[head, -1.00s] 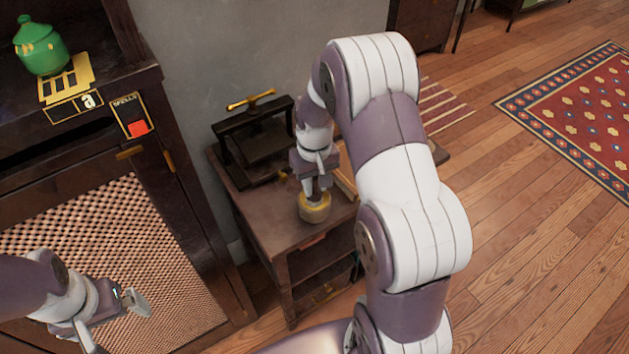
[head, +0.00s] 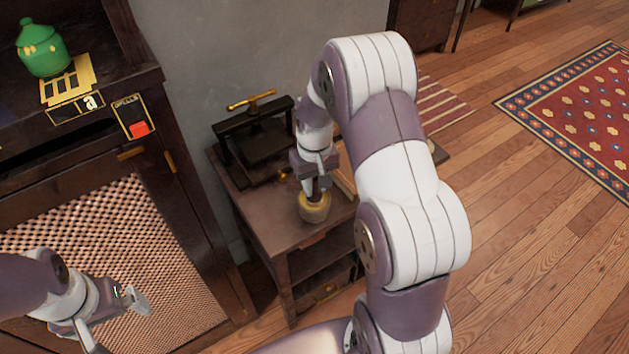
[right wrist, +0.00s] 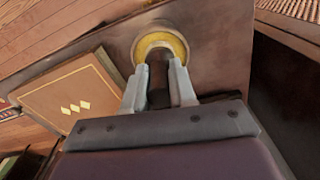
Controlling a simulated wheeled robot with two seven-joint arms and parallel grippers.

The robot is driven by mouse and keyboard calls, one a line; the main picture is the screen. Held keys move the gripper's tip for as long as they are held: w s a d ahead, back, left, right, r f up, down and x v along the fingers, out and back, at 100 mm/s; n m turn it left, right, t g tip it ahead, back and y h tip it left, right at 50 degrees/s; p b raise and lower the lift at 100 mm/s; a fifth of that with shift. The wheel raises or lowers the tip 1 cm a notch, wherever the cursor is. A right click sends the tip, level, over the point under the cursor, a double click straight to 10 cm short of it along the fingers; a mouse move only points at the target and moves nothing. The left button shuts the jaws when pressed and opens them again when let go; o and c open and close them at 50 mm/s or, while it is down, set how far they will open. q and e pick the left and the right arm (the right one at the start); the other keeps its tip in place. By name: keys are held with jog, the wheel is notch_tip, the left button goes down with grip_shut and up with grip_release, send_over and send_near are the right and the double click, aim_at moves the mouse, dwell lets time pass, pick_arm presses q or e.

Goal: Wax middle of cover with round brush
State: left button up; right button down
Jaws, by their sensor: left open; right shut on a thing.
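The round brush (head: 314,208) has a dark handle and a yellowish round head. My right gripper (head: 317,187) is shut on its handle, and the head is at the small table's top, touching or just above it. In the right wrist view the fingers (right wrist: 160,88) close on the dark handle, with the brush head (right wrist: 141,44) beyond them. The tan cover (right wrist: 72,100), with a gold border and small diamonds, lies beside the brush; in the head view my arm mostly hides it. My left gripper (head: 137,300) is open and empty at the lower left.
A dark press (head: 255,140) with a brass handle stands at the back of the small table (head: 262,215). Open wood floor lies right.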

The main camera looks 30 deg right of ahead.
notch_tip(320, 180, up, 7)
jog(key=p, duration=0.6)
